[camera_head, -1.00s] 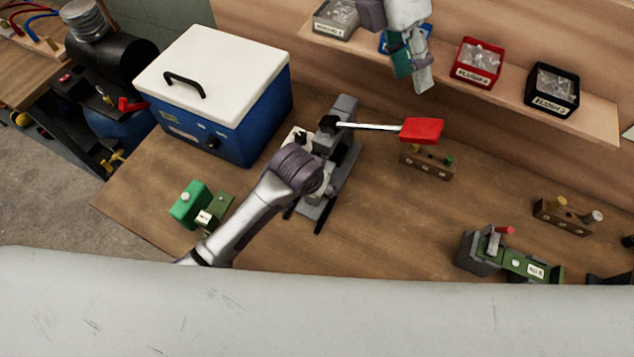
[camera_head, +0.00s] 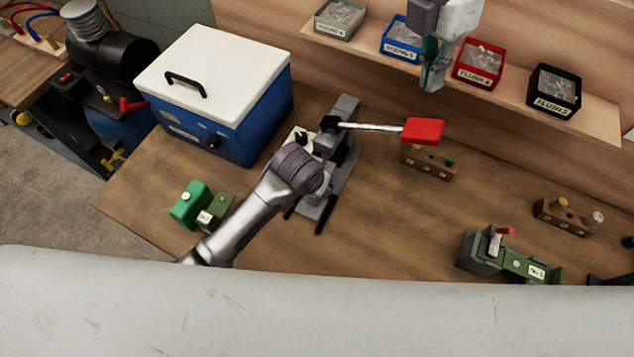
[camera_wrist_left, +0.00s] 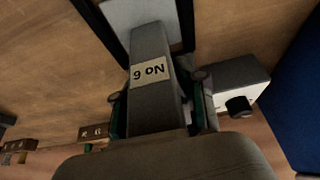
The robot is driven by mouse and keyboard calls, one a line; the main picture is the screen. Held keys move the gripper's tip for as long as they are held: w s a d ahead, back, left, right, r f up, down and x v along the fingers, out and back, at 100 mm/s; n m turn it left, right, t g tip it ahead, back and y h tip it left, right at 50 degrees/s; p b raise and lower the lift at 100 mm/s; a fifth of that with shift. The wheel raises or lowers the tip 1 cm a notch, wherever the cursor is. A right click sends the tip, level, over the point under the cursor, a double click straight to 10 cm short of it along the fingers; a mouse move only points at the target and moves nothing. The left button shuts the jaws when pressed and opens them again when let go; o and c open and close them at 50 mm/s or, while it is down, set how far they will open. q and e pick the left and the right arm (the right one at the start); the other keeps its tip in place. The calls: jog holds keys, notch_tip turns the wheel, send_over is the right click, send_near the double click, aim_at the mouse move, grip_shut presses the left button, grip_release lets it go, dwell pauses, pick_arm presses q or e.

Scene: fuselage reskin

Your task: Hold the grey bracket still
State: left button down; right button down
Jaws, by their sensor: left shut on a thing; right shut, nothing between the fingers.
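A grey bracket labelled "No 6" (camera_wrist_left: 152,95) fills the space between the fingers of my left gripper (camera_wrist_left: 160,108) in the left wrist view. The fingers touch its two sides. In the head view my left arm reaches a grey tool (camera_head: 340,115) with a long lever and red handle (camera_head: 423,131), and my wrist hides the left fingertips and most of the bracket. My right gripper (camera_head: 431,79) hangs in front of the shelf, between the blue and red bins, shut and empty.
A blue box with white lid (camera_head: 225,110) stands left of the tool. A green block (camera_head: 190,204) lies at the front left. Labelled bins, among them a red one (camera_head: 480,63) and a black one (camera_head: 554,90), stand on the shelf. A green-grey tool (camera_head: 515,262) sits at right.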

pick_arm(q)
jog(key=shift+d+r, duration=0.1)
jog(key=shift+d, duration=0.1)
jog(key=shift+s, duration=0.1)
jog(key=shift+a, duration=0.15)
pick_arm(e)
jog(key=shift+t+y, duration=0.4)
jog(key=shift+y, duration=0.4)
jog(key=f, duration=0.1)
jog(key=d+f, duration=0.1)
jog(key=f, duration=0.1)
jog(key=s+f, duration=0.1)
jog(key=shift+d+f, duration=0.2)
jog(key=shift+d, duration=0.05)
jog(key=shift+d+f, duration=0.1)
jog(key=shift+f, duration=0.7)
jog(key=shift+f, duration=0.15)
